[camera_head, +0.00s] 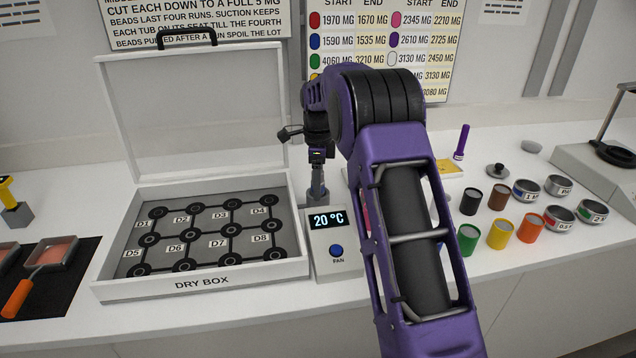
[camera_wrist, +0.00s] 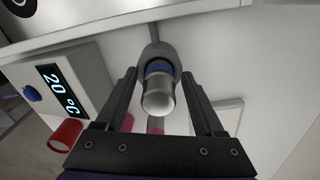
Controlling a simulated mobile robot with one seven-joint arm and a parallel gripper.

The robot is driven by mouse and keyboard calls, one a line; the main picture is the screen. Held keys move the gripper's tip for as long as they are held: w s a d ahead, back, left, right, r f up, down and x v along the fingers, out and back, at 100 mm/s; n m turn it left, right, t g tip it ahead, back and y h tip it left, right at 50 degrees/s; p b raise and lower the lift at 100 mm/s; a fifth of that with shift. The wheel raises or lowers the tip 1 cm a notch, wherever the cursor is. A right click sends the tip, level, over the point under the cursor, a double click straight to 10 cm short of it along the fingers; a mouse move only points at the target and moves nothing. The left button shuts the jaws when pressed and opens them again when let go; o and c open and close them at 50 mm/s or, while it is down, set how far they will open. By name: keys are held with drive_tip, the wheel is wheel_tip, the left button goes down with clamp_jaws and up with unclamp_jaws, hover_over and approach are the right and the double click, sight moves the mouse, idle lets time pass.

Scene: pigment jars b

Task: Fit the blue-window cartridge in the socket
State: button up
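In the wrist view, a silver cartridge with a blue band (camera_wrist: 158,99) points its rounded end toward the camera. Its far end is at the mouth of a dark grey round socket (camera_wrist: 158,50), and the blue band shows at the rim. How deep it sits is hidden. My gripper (camera_wrist: 160,76) has one finger on each side of the cartridge, with a narrow gap visible on both sides, so it looks open. In the head view, my arm hides the cartridge, and my gripper shows only in part beside the display box.
A box reading 20 °C (camera_head: 329,239) stands close by and also shows in the wrist view (camera_wrist: 59,91). The open dry box (camera_head: 203,283) is to its left. Several jars and tins, including a green jar (camera_head: 467,240), stand right of my arm. A red cylinder (camera_wrist: 66,134) lies near the gripper.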

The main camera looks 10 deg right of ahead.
drive_tip(key=shift+s+f, duration=0.15)
wheel_tip(320, 180, up, 18)
drive_tip(key=p, duration=0.2)
drive_tip(key=shift+f, duration=0.15)
idle(0.3)
